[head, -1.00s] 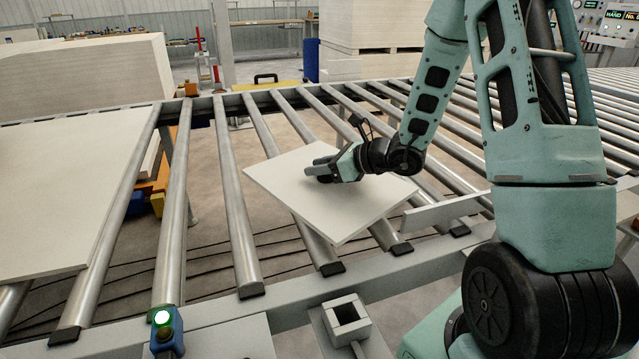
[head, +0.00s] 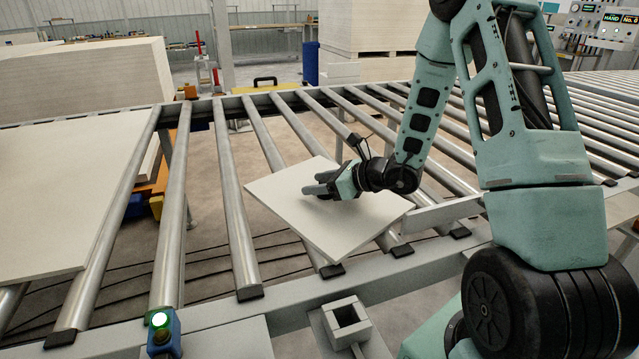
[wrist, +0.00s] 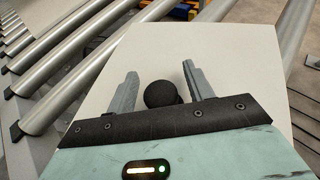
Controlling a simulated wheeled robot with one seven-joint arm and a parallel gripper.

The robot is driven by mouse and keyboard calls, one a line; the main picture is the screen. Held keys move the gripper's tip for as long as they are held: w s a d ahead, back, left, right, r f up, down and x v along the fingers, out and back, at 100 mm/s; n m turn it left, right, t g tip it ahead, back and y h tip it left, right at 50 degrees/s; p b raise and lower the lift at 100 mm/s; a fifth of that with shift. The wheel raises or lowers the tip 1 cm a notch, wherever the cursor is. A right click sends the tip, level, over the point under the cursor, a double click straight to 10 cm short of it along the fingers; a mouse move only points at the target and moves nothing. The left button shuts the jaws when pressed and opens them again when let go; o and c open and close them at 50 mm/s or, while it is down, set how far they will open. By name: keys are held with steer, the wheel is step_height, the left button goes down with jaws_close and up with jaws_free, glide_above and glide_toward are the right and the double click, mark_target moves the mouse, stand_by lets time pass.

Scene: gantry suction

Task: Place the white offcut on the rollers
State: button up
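The white offcut (head: 285,208) is a flat square board over the rollers in the middle of the head view. It also fills the middle of the wrist view (wrist: 215,45). My gripper (head: 320,186) is over its upper face. In the wrist view my gripper's two grey fingers (wrist: 159,70) are spread apart, with nothing pinched between them. A round black pad (wrist: 162,94) sits between the fingers, against or just above the board. The contact under the pad is hidden. I cannot tell whether the board's underside touches the rollers (head: 235,210).
A large pale panel (head: 60,200) lies on the rollers at left. A pale strip (head: 440,213) stands right of the offcut. A square metal socket (head: 346,318) and a green-lit post (head: 162,330) are at the front rail. Bare rollers lie between the panel and offcut.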

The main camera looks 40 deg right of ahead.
steer(key=shift+r, duration=0.2)
steer(key=v, duration=1.2)
steer(key=shift+f+p, duration=0.1)
steer(key=shift+p, duration=0.2)
steer(key=a+n+g+y, duration=0.1)
steer(key=a+n, duration=0.1)
steer(key=a, duration=0.2)
steer(key=s+a+r+n+g+y, duration=0.1)
steer(key=a+n+g, duration=0.1)
steer(key=a, duration=0.2)
steer(key=a+n+g+y, duration=0.1)
steer(key=a+n, duration=0.2)
steer(key=a, duration=0.1)
steer(key=shift+s+a+r+g+y, duration=0.15)
steer(key=shift+s+a+g+y, duration=0.15)
steer(key=shift+s+g+y, duration=0.1)
steer(key=s+a+n+g+h, duration=0.3)
steer(key=s+a+n, duration=0.6)
steer(key=n, duration=0.6)
steer(key=s+a+r+n+g+h, duration=0.1)
steer(key=s+a+n+g+h, duration=0.3)
steer(key=s+a+n, duration=0.5)
steer(key=s+n+h, duration=0.1)
steer(key=n+h, duration=0.1)
steer(key=n, duration=0.5)
steer(key=shift+h, duration=0.3)
steer(key=shift+r, duration=0.1)
